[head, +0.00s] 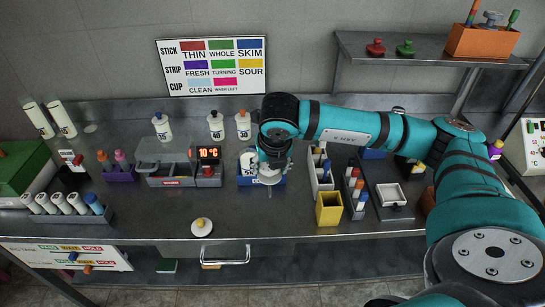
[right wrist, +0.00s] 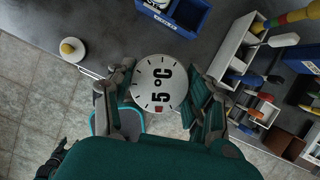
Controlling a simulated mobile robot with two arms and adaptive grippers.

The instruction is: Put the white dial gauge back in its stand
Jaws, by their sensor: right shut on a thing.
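The white dial gauge (right wrist: 160,83) is round, with black tick marks, a small red patch and "5°C" on its face; the lettering appears turned in the right wrist view. My right gripper (right wrist: 157,97) is shut on it, with fingers on both sides. In the head view the right gripper (head: 270,168) is above the bench near the blue bin (head: 248,181), and the gauge shows only as a pale thin shape under the fingers. I cannot make out for sure which thing is the gauge's stand. My left gripper is not clearly seen.
A yellow box (head: 328,209) and dividers with coloured sticks stand right of the gripper. A red "10°C" display (head: 208,153) is to its left. A round white lid with a knob (head: 201,227) lies near the front edge. The bench front between is clear.

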